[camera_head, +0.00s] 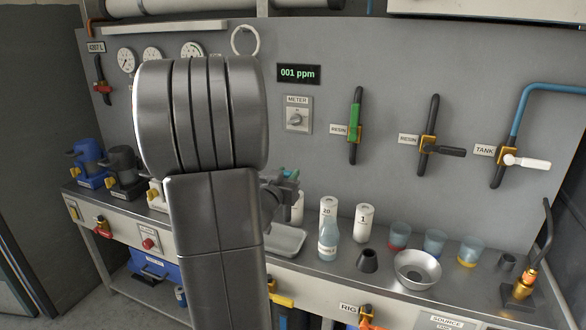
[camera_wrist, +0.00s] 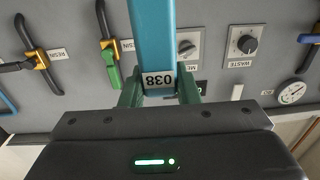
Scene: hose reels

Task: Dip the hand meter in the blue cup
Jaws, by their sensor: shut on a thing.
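The hand meter (camera_wrist: 154,35) is a teal bar with a small "038" display, held between the green fingers of my gripper (camera_wrist: 159,88) in the wrist view. In the head view only a bit of teal (camera_head: 291,174) shows at my gripper, mostly hidden behind my arm. The blue cup (camera_head: 434,243) is a clear cup with a blue bottom on the bench at the right, between a red-bottomed cup (camera_head: 399,235) and a yellow-bottomed cup (camera_head: 469,251). My gripper is left of the cups and apart from them.
A bottle (camera_head: 328,240), white cylinders (camera_head: 364,222), a dark cone (camera_head: 367,261) and a metal funnel bowl (camera_head: 417,269) stand between my gripper and the cups. A shallow tray (camera_head: 287,241) lies below my gripper. Valve handles (camera_head: 428,140) project from the wall panel.

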